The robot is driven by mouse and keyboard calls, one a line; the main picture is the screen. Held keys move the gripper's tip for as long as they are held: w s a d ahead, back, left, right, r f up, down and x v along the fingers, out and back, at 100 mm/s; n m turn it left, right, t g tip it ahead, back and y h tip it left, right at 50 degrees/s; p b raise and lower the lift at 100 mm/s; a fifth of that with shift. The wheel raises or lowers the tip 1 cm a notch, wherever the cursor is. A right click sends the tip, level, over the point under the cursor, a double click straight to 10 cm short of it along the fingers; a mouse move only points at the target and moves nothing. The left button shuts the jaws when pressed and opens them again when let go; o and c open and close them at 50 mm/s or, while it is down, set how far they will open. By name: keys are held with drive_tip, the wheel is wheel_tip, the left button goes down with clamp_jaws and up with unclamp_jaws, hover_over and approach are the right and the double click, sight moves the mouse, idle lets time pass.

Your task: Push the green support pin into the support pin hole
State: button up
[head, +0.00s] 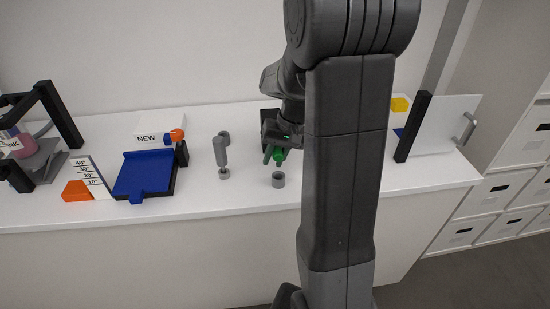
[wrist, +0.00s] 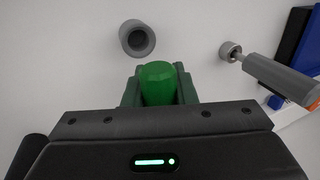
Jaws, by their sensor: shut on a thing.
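The green support pin (head: 279,156) is held between the fingers of my gripper (head: 273,155), above the white table. In the wrist view its rounded green end (wrist: 158,82) shows between the two fingers (wrist: 159,88). A grey round cup with an open hole (head: 278,179) stands on the table, nearer the front edge than the gripper. In the wrist view this cup (wrist: 137,38) lies just beyond the fingertips, apart from the pin, and looks empty. No label shows which opening is the support pin hole. The pin's far end is hidden.
A grey handled tool (head: 220,152) stands at a small grey socket (head: 223,173) left of the cup. Another grey ring (head: 224,138) is behind. A blue board (head: 145,173) and an orange wedge (head: 76,191) are further left. A black post (head: 412,127) stands right.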

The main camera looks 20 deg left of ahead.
drive_tip(key=shift+w+a, duration=0.35)
drive_tip(key=shift+w, duration=0.2)
drive_tip(key=o, duration=1.1)
drive_tip(key=shift+c, duration=0.2)
drive_tip(key=shift+r, duration=0.1)
drive_tip(key=v, duration=1.3)
drive_tip(key=shift+r, duration=0.35)
drive_tip(key=shift+f, duration=0.15)
drive_tip(key=x, duration=1.3)
drive_tip(key=shift+f, duration=0.35)
drive_tip(key=shift+s+d, duration=0.15)
drive_tip(key=shift+s, duration=0.1)
